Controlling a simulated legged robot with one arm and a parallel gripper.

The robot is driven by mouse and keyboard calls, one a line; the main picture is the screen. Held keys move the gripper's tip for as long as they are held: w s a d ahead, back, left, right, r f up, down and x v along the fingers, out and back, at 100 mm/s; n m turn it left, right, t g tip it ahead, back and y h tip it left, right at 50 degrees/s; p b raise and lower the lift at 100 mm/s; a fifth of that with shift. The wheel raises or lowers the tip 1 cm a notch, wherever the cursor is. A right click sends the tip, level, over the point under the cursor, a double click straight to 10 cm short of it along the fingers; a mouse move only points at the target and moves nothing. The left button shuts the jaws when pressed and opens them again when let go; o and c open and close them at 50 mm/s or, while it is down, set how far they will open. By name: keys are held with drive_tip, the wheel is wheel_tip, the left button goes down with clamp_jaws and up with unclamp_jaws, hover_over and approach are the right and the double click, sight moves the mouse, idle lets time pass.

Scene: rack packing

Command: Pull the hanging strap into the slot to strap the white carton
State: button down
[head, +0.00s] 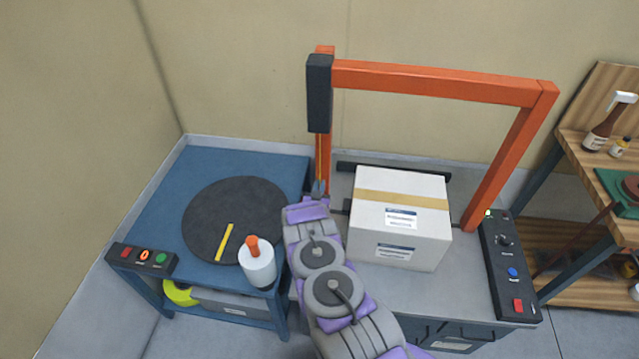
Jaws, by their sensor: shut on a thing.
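The white carton (426,236) sits upright on the grey machine top, under the orange arch (440,82). It has tan tape across its top and labels on its top and front. A thin yellow strap (319,155) hangs from the black box (319,95) on the arch's left post. My gripper (319,188) is shut on the strap's lower part, left of the carton and apart from it. My arm hides the machine top below the gripper. I cannot clearly make out the slot; a dark piece shows between my gripper and the carton.
A blue table (165,190) with a black turntable (208,205) stands at left, with a white orange-topped bottle (258,265) on it. A control panel (508,270) lies right of the carton. A wooden bench (590,150) with bottles stands far right.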

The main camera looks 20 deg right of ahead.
idle(0.3)
drive_tip(key=c, duration=1.3)
unclamp_jaws()
drive_tip(key=p+v, duration=0.2)
drive_tip(key=v, duration=1.5)
drive_tip(key=shift+a, duration=0.25)
drive_tip(key=shift+s+f, duration=0.1)
